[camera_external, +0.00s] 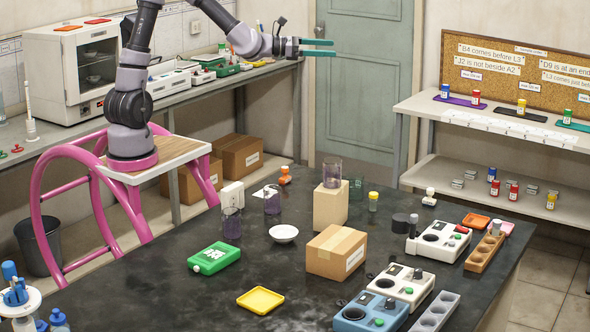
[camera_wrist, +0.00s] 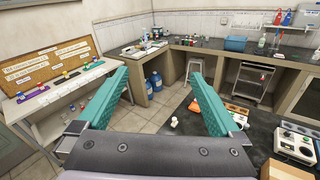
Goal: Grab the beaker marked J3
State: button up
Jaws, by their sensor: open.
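Several small clear beakers stand on the dark bench. One beaker (camera_external: 332,174) is on top of a tan wooden block (camera_external: 330,208). Two purple-tinted beakers (camera_external: 231,224) (camera_external: 272,201) stand to its left, and a greenish glass vessel (camera_external: 355,187) is partly hidden behind the block. I cannot read J3 on any of them. My gripper (camera_external: 318,47), with teal fingers, is raised high above and behind the bench, far from the beakers. It is open and empty; the spread fingers also show in the wrist view (camera_wrist: 160,80).
Stirrer-like devices (camera_external: 400,287) crowd the right side. A shelf with a corkboard (camera_external: 520,75) of notes stands behind. Space above the bench is clear.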

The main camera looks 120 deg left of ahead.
jog(key=s+a+n+y, duration=0.1)
jog(key=s+a+n, duration=0.1)
jog(key=a+n, duration=0.1)
send_near(348, 178)
jog(key=shift+w+a+m, duration=0.15)
jog(key=shift+w+a, duration=0.1)
jog(key=shift+a, duration=0.3)
jog(key=shift+w+a+m, duration=0.15)
jog(key=shift+w+a, duration=0.1)
jog(key=shift+a, duration=0.25)
jog(key=shift+w+a+f, duration=0.2)
jog(key=x, duration=1)
jog(key=shift+w+a, duration=0.1)
jog(key=shift+a, duration=0.05)
jog(key=shift+c, duration=0.3)
jog(key=c, duration=1.3)
